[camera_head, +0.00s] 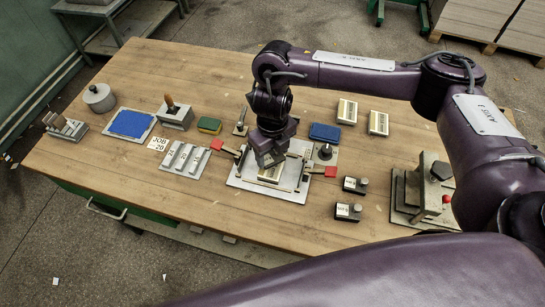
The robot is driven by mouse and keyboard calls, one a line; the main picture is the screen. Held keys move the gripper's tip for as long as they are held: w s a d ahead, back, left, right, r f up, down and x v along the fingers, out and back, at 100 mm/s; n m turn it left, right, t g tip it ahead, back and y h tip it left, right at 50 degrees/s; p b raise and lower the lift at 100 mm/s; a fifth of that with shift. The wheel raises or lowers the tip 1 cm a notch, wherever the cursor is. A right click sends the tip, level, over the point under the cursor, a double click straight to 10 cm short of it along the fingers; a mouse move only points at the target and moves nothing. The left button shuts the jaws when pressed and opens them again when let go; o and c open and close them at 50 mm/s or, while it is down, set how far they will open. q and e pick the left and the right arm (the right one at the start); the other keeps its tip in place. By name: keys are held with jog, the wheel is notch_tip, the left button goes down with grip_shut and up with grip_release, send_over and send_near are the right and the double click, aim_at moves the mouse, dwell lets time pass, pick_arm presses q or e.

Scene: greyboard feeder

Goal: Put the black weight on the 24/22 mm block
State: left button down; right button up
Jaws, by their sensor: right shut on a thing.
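My right gripper (268,161) points down over the grey feeder plate (243,182) near the middle of the table. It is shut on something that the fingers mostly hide. A cream-striped block (271,173) shows right below the fingers; whether it is the held thing I cannot tell. A round black piece (325,150) sits on a small grey base at the plate's right. The labels are too small to read, so I cannot tell which is 24/22 mm. My left gripper is not in view.
Two cream-striped blocks (347,111) (378,122) and a blue pad (325,132) lie behind. Grey bars (185,159), a JOB 20 card (159,144), and a blue tray (131,123) are left. A press-like device (405,194) stands right. The front left tabletop is clear.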

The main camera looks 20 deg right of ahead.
aim_at(272, 159)
jog(key=shift+f, duration=1.3)
jog(key=o, duration=1.1)
jog(key=shift+f+b, duration=0.1)
jog(key=shift+b, duration=0.2)
jog(key=shift+o, duration=0.2)
jog(key=shift+r, duration=0.65)
notch_tip(272, 159, up, 11)
jog(key=p, duration=0.1)
jog(key=shift+s+f, duration=0.1)
